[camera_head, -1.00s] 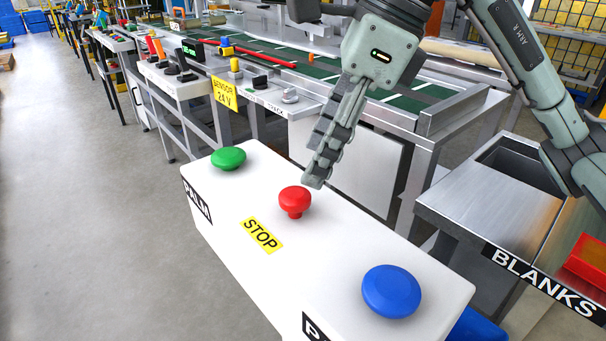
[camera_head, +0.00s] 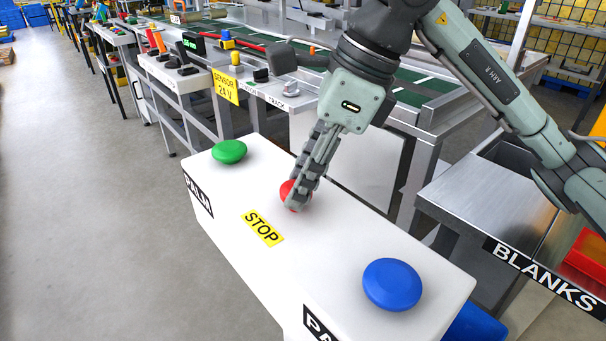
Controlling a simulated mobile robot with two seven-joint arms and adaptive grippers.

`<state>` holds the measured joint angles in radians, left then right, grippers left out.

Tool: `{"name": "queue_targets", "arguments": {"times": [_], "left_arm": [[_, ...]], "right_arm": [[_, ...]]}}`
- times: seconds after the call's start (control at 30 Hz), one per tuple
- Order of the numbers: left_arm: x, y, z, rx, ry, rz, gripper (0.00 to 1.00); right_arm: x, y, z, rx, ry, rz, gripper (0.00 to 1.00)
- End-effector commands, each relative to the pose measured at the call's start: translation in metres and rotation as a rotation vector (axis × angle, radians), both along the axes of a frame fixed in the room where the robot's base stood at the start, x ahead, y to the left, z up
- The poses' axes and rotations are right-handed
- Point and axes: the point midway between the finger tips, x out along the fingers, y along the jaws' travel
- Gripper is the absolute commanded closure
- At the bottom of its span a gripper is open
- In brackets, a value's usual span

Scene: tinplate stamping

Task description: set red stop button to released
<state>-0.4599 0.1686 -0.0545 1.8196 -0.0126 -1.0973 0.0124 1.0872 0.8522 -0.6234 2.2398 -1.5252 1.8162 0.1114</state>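The red stop button (camera_head: 286,190) stands on the white control box (camera_head: 335,245), behind the yellow STOP label (camera_head: 262,228). My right gripper (camera_head: 296,203) reaches down from the upper right, and its fingertips are at the button, covering its right part. The fingers look close together from this side. I cannot tell whether they close on the button or only touch it. The button's stem is hidden. My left gripper is not in view.
A green palm button (camera_head: 229,151) is on the box's far left end and a blue one (camera_head: 391,284) on its near right end. The metal BLANKS table (camera_head: 470,200) stands to the right. A conveyor (camera_head: 430,90) runs behind. Open floor lies to the left.

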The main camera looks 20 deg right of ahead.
Motion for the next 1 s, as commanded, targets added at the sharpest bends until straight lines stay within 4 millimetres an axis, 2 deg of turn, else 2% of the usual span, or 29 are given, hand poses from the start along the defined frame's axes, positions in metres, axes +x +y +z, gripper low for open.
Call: {"name": "queue_targets", "arguments": {"times": [0.03,0.2,0.37,0.53,0.77,0.8,0.93,1.0], "left_arm": [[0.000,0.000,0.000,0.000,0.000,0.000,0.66],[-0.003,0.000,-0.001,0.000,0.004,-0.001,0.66],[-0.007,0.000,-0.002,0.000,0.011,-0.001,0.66],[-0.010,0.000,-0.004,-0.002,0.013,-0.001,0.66],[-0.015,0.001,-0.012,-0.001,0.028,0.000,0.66],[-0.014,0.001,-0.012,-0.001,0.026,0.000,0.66],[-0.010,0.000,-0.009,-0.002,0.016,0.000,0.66],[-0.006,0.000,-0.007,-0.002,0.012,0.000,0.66]], "right_arm": [[0.000,0.000,0.000,0.000,0.000,0.000,0.82],[0.000,0.000,0.000,0.000,0.000,0.000,1.00],[0.000,0.000,0.001,0.000,-0.001,0.000,1.00],[0.001,0.000,0.018,0.000,-0.003,-0.001,1.00],[0.001,0.000,0.018,0.002,-0.004,-0.001,1.00],[0.001,0.000,0.018,0.002,-0.005,-0.002,0.61],[0.000,0.000,0.018,0.002,-0.004,-0.001,0.45],[0.000,0.000,0.017,0.001,-0.003,-0.001,0.42]]}}
